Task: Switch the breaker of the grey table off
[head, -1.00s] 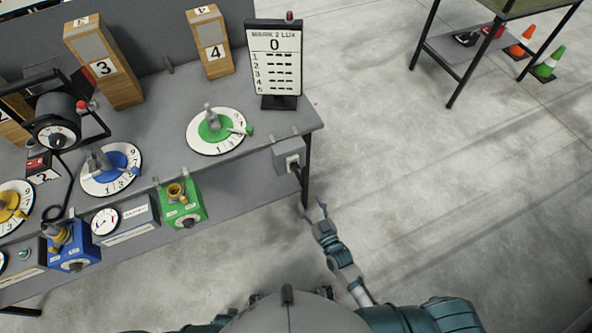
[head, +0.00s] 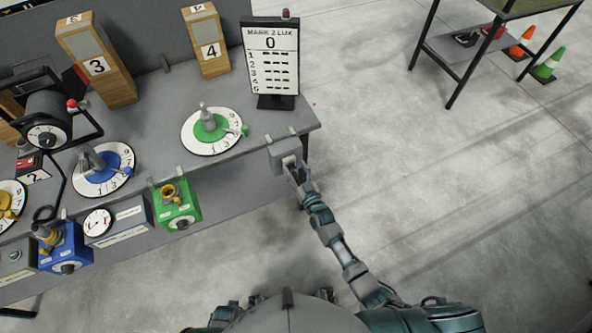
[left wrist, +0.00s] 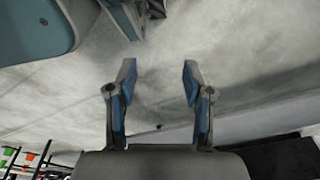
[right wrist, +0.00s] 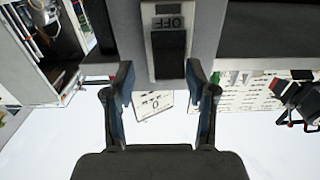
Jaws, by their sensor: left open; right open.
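The breaker (head: 284,156) is a light grey box on the right front edge of the grey table (head: 250,178). In the right wrist view the breaker (right wrist: 208,22) fills the top middle, with its black switch (right wrist: 168,58) and an upside-down OFF label (right wrist: 168,21) above it in the picture. My right gripper (head: 297,172) is open at the breaker's front. In the right wrist view its fingertips (right wrist: 160,85) stand either side of the switch's lower end; I cannot tell if they touch. My left gripper (left wrist: 158,80) is open and empty over bare floor.
A green dial (head: 212,131), a blue dial (head: 104,170) and a score board (head: 271,62) stand on the table. A green box (head: 176,205) is at its front edge. Another table (head: 465,45) with cones (head: 546,65) is at the far right.

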